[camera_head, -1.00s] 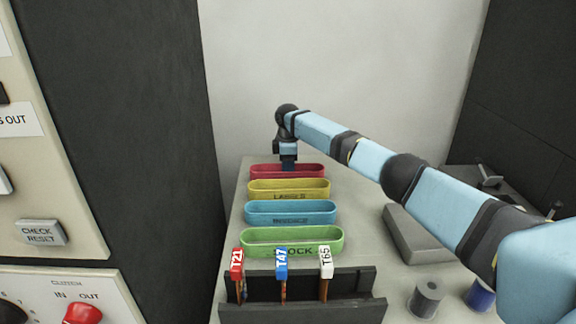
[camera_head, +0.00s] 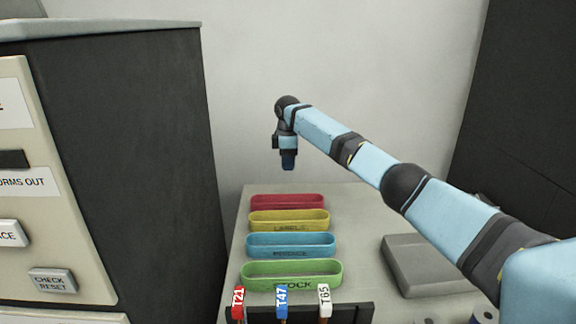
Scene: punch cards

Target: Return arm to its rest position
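My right arm comes in from the right and reaches over the table (camera_head: 362,225). Its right gripper (camera_head: 288,166) points down above the red tray (camera_head: 287,202) at the back of the row, clear of it. The fingers are small and dark blue, and I cannot tell whether they are open or shut. Nothing can be made out hanging below them. My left gripper is not in view.
In front of the red tray stand a yellow (camera_head: 289,219), a blue (camera_head: 291,245) and a green tray (camera_head: 291,272). Tags T21 (camera_head: 238,302), T47 (camera_head: 281,301) and T65 (camera_head: 324,299) stand in a dark rack (camera_head: 356,314). A grey block (camera_head: 425,265) lies right. A dark machine (camera_head: 160,150) stands left.

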